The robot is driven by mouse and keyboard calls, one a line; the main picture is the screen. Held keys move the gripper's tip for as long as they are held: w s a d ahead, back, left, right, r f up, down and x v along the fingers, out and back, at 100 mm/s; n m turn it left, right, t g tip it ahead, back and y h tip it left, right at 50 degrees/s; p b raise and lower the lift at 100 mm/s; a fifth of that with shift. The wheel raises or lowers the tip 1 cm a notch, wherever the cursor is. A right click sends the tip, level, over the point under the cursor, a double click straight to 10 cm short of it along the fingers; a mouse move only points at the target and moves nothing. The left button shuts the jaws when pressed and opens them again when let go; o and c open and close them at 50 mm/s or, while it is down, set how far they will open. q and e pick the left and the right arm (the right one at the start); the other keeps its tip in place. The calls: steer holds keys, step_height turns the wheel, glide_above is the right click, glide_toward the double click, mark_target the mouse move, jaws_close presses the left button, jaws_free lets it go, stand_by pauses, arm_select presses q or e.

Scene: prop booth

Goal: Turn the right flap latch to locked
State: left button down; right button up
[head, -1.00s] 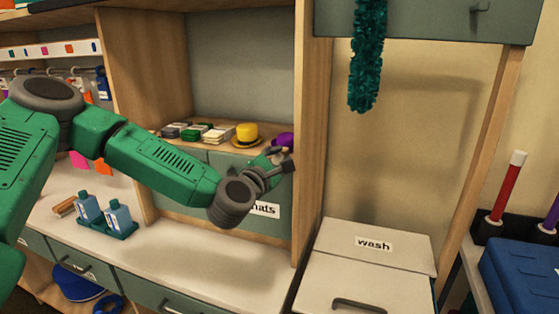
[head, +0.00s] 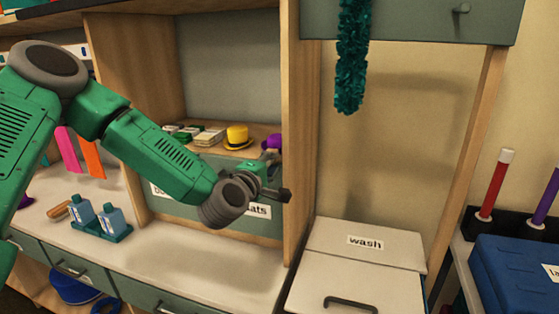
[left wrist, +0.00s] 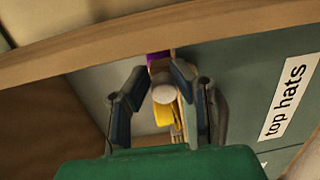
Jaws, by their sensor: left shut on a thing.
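The right flap (left wrist: 235,75) is a grey-green panel with a "top hats" label (left wrist: 285,98) in the left wrist view. It is partly behind my arm in the head view, where the end of its label (head: 258,210) shows. A small pale round knob, seemingly the flap latch (left wrist: 164,93), sits between my left gripper's dark fingers (left wrist: 163,98). My left gripper (head: 272,160) is shut on it near the flap's upper right corner. In the head view the latch is hidden by the gripper. My right gripper is not in view.
A yellow hat (head: 237,136) and a purple hat (head: 272,141) sit on the shelf just behind the gripper. A wooden upright (head: 297,130) stands close on the right. Two blue bottles (head: 97,217) stand on the counter, which is clear below the gripper.

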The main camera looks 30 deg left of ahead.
arm_select(q)
steer(key=a+m, duration=0.1)
steer(key=m, duration=0.1)
steer(key=m+y+p, duration=0.1)
steer(key=shift+w+a+r+m, duration=0.1)
steer(key=shift+a+m, duration=0.3)
steer(key=m, duration=0.4)
steer(key=shift+s+a+f+g+p, duration=0.1)
steer(key=shift+s+f+g+p, duration=0.1)
steer(key=shift+s+g+p, duration=0.15)
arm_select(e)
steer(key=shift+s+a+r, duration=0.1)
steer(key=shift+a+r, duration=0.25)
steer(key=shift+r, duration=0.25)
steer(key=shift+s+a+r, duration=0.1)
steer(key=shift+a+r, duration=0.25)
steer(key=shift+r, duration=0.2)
arm_select(q)
steer(key=shift+f+m, duration=0.15)
steer(key=shift+m, duration=0.15)
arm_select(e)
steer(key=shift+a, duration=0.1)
arm_select(q)
steer(key=c, duration=1.3)
jaws_free()
steer(key=shift+w+f, duration=0.1)
steer(key=v, duration=1.1)
steer(key=shift+s+d, duration=0.2)
steer(key=shift+s, duration=0.05)
